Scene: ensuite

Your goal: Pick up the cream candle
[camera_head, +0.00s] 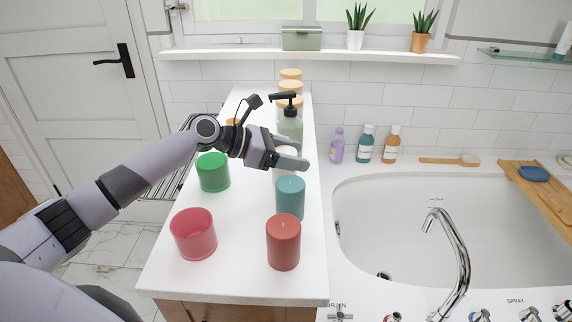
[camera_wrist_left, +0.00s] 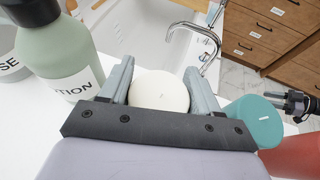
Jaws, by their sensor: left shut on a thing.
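The cream candle (camera_wrist_left: 160,90) stands between the two fingers of my left gripper (camera_wrist_left: 160,92) in the left wrist view, and the fingers are shut on its sides. In the head view the candle (camera_head: 283,173) is mostly hidden behind my left gripper (camera_head: 290,158), over the white counter (camera_head: 240,255). I cannot tell whether its base touches the counter. The teal candle (camera_head: 290,198) stands just in front of it, and the red candle (camera_head: 283,242) is nearer the front edge.
A green lotion pump bottle (camera_head: 290,124) stands right behind the gripper. A green glass cup (camera_head: 213,172) and a red glass cup (camera_head: 194,233) stand on the counter's left. Wooden-lidded jars (camera_head: 291,86) are at the back. The bathtub (camera_head: 390,225) is right.

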